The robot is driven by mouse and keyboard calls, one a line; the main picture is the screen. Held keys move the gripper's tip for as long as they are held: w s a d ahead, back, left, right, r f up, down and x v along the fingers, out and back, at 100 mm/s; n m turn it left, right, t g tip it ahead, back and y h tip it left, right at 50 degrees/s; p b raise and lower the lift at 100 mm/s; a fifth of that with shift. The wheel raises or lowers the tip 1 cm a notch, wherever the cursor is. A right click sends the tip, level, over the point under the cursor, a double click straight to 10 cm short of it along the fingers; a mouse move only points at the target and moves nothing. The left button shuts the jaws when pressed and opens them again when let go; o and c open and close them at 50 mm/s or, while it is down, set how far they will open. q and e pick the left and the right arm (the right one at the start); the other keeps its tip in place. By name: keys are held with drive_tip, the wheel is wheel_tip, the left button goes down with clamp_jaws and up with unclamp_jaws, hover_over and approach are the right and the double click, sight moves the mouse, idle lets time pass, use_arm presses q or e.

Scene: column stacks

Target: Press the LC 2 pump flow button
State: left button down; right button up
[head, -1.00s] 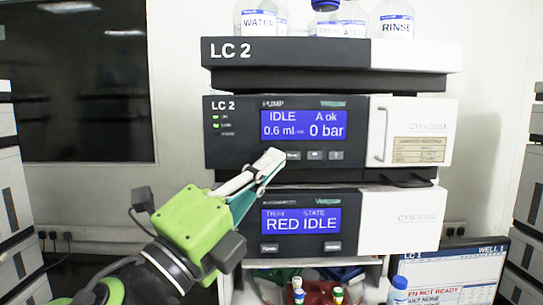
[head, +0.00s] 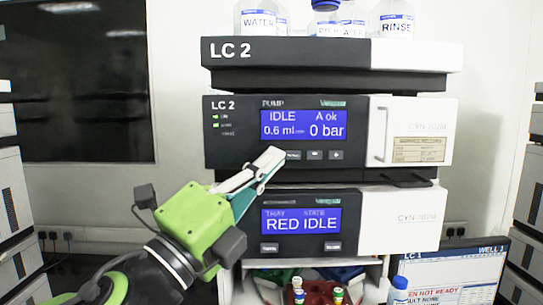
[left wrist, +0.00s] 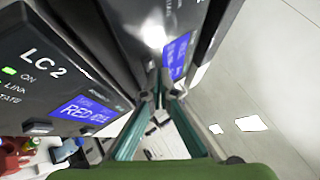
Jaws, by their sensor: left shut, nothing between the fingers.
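The LC 2 pump (head: 240,150) is a dark module with a white right side. Its blue display (head: 304,124) reads IDLE, A ok, 0.6 ml/min, 0 bar. Below the display are small buttons: one at the left (head: 293,155), one in the middle (head: 315,155) and one at the right (head: 336,155); their labels are too small to read surely. My left gripper (head: 272,157) is shut and empty, its tips just left of the left visible button. They cover the panel there, so a button behind them may be hidden. I cannot tell whether the tips touch. The left gripper (left wrist: 160,92) also shows shut in the left wrist view.
Below the pump, another module (head: 250,222) has a display reading RED IDLE. Bottles, including one marked RINSE (head: 391,22), stand on the stack's top. A monitor (head: 460,265) is at lower right. Vials stand in a red rack (head: 318,291) below.

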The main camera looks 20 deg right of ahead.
use_arm(q)
drive_tip(key=shift+w+d, duration=0.1)
drive_tip(key=shift+w, duration=0.3)
idle(0.6)
drive_tip(key=shift+s, duration=0.15)
drive_tip(key=shift+s+a, duration=0.25)
drive_tip(key=shift+s, duration=0.4)
drive_tip(key=shift+s, duration=0.1)
drive_tip(key=s, duration=0.2)
drive_tip(key=s+a, duration=0.1)
drive_tip(key=s, duration=0.1)
drive_tip(key=shift+s+a, duration=0.2)
drive_tip(key=shift+s, duration=0.1)
idle(0.6)
